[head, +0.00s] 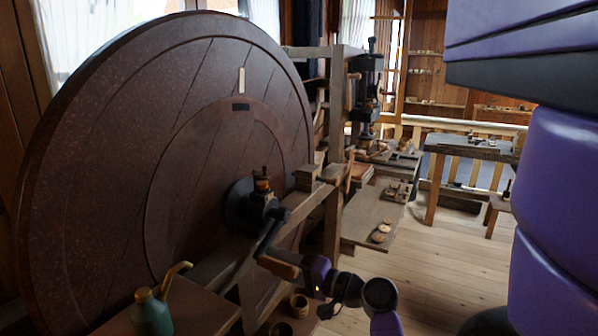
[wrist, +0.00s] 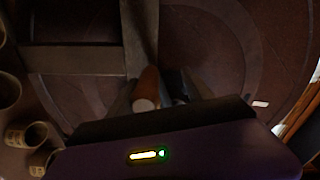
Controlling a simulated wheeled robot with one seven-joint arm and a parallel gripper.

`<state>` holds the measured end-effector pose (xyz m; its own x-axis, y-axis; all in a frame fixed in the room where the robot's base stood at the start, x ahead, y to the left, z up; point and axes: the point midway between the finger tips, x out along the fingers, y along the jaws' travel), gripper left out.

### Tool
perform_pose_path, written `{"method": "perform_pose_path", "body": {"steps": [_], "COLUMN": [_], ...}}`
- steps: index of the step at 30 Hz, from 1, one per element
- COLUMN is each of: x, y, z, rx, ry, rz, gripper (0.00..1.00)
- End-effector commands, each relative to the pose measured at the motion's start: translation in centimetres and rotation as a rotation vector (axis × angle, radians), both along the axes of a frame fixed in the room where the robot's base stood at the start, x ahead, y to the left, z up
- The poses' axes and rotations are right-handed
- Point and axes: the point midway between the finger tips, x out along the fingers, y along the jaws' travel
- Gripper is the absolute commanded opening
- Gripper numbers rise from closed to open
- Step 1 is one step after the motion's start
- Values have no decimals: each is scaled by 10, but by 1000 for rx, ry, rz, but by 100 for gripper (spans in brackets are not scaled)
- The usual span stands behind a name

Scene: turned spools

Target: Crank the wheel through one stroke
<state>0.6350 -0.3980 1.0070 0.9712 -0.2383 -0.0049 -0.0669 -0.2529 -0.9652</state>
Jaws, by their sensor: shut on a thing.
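The big dark red-brown wheel (head: 110,130) stands upright at the left in the head view and fills the back of the wrist view (wrist: 225,60). Its dark hub (head: 243,205) carries a crank arm (head: 268,236) that points down. The wooden crank handle (head: 280,264) sticks out at the crank's lower end. My gripper (head: 300,266) is at this handle and shut on it. In the wrist view the handle's round pale end (wrist: 145,103) shows between the fingers of my gripper (wrist: 160,95). The fingers partly hide the handle.
A green oil can (head: 150,312) stands on a bench at the lower left, near the wheel. Wooden cups (head: 299,305) sit below my gripper. A timber frame (head: 335,160) stands beside the wheel. Open plank floor (head: 440,250) lies to the right.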

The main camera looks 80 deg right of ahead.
Motion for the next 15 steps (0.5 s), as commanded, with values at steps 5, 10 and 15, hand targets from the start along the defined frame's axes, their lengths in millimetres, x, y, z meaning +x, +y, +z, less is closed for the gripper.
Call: {"method": "perform_pose_path", "body": {"steps": [5,10,15], "x": [2,3,4], "y": [6,7,8], "z": [20,29,38], "rx": [52,105,159], "ry": [-24,-37,-50], "rz": [11,12,12], "gripper": [40,40,40]}}
